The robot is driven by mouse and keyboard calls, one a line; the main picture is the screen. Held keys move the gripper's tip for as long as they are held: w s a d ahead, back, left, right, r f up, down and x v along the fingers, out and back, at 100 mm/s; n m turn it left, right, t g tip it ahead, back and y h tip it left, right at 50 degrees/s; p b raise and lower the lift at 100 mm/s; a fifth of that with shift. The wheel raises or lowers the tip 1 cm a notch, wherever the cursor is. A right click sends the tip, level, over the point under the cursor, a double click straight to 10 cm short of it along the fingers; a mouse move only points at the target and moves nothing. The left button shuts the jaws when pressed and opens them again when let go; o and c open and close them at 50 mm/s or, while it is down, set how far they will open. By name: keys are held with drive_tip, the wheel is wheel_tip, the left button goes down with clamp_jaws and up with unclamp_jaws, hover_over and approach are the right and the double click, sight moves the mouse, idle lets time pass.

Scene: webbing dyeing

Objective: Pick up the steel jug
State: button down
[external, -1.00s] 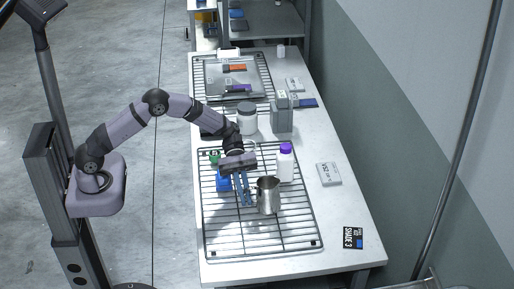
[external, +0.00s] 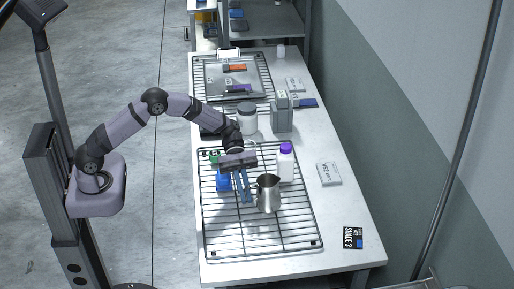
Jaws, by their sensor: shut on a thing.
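The steel jug (external: 269,195) stands upright on the near wire rack (external: 262,241). Its handle side faces left, toward my gripper. My gripper (external: 246,199) points down at the jug's left side, with its fingers at the height of the jug's upper body. The fingers are shut on the jug's handle, which is small and partly hidden by them. I cannot make out any gap between the jug's base and the rack.
A white bottle with a purple cap (external: 286,164) stands close behind the jug. A blue item (external: 223,181) lies left of my fingers. A white jar (external: 247,120) and a grey container (external: 282,114) stand farther back. The rack's front part is clear.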

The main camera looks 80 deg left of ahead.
drive_tip(key=shift+r+b, duration=0.7)
drive_tip(key=shift+r, duration=3.85)
drive_tip(key=shift+r, duration=0.1)
